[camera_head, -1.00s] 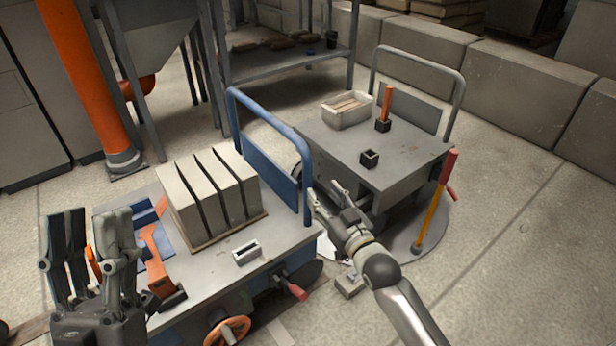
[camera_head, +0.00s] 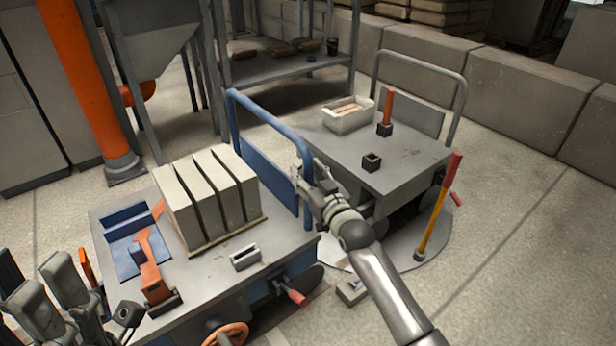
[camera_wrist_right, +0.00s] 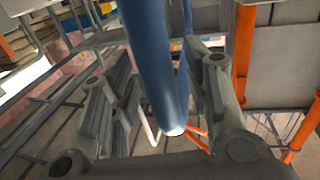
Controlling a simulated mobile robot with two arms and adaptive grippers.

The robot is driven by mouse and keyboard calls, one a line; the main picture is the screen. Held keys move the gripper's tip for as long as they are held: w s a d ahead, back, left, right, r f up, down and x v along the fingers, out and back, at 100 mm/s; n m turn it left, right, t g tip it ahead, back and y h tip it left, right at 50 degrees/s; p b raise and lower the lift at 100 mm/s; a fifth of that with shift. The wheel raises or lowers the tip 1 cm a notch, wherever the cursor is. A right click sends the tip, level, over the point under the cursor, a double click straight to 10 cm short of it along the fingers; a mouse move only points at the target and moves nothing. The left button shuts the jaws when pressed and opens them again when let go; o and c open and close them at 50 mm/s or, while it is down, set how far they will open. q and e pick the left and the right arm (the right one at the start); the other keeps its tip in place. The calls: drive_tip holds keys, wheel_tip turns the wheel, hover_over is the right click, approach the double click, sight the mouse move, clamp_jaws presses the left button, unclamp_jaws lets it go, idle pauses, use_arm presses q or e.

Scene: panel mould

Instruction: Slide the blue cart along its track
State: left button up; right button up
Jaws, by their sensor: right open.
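The blue cart (camera_head: 215,275) stands at the left front with a grey top, a blue push handle (camera_head: 265,118) and a blue end panel. My right gripper (camera_head: 307,178) is at the right upright of that handle. In the right wrist view the blue handle bar (camera_wrist_right: 155,60) runs between the spread fingers (camera_wrist_right: 160,100), which are open around it; contact cannot be told. My left gripper (camera_head: 45,290) is at the lower left corner, partly cut off, with its fingers apart and nothing between them. The track is mostly hidden under the cart.
Grey blocks (camera_head: 210,195) stand on the cart beside an orange lever (camera_head: 152,275) and a small grey holder (camera_head: 245,257). A grey cart (camera_head: 400,165) on a round plate stands close at the right, near a red-yellow lever (camera_head: 438,208). Free floor lies at the right.

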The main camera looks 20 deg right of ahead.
clamp_jaws()
drive_tip(key=shift+a, duration=0.1)
idle(0.3)
